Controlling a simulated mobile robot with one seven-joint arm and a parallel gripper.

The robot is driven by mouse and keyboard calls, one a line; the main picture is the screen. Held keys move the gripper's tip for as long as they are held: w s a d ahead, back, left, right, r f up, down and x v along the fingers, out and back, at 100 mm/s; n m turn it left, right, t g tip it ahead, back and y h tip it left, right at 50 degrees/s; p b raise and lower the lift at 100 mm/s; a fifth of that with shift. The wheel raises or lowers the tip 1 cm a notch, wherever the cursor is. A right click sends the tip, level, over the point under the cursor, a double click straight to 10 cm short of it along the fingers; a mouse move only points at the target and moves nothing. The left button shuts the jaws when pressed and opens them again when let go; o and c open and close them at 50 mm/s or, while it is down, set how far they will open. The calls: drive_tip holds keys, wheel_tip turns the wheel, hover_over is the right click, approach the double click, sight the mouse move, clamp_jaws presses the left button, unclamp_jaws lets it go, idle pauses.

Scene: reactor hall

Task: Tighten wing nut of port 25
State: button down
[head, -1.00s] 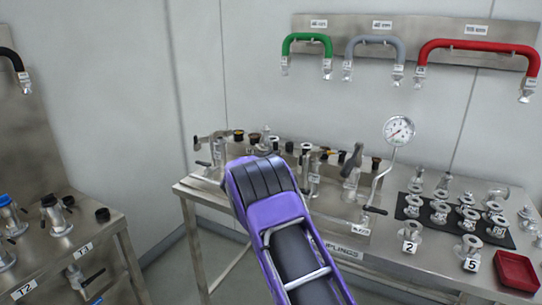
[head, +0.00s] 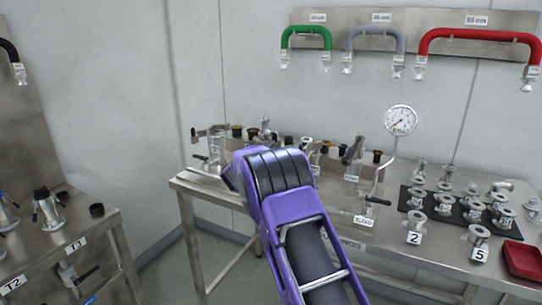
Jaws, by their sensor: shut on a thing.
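My purple arm reaches up from the bottom middle of the head view to the steel bench (head: 205,190). My gripper is hidden behind the arm's thick black-banded joint, so I cannot see its fingers or what they hold. A row of ports with dark caps and metal clamps runs along the back of the bench; one black cap (head: 237,131) shows left of the arm. Right of the arm stands a clamped fitting (head: 352,160) with an upright lever. I cannot tell which port is 25, and no wing nut can be made out.
A round gauge (head: 400,120) stands behind the bench. Several metal flanges stand on a black mat (head: 408,200) at right, near a red tray (head: 524,261). Green (head: 306,32), grey (head: 375,36) and red (head: 480,36) hoses hang on the wall. Another steel bench (head: 95,222) stands at left.

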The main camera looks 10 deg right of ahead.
drive_tip(key=shift+w+a+f+m+b, duration=0.1)
drive_tip(key=shift+f+m+b, duration=0.4)
drive_tip(key=shift+m, duration=3.75)
drive_tip(key=shift+s+f+m+b, duration=0.1)
drive_tip(key=shift+f+m+b, duration=0.45)
drive_tip(key=shift+m, duration=3.65)
drive_tip(key=shift+w+a+f+m+b, duration=0.1)
drive_tip(key=shift+f+m+b, duration=0.4)
drive_tip(key=shift+m, duration=3.75)
drive_tip(key=shift+f, duration=0.15)
drive_tip(key=c, duration=1)
unclamp_jaws()
drive_tip(key=v, duration=1.7)
drive_tip(key=shift+a, duration=0.15)
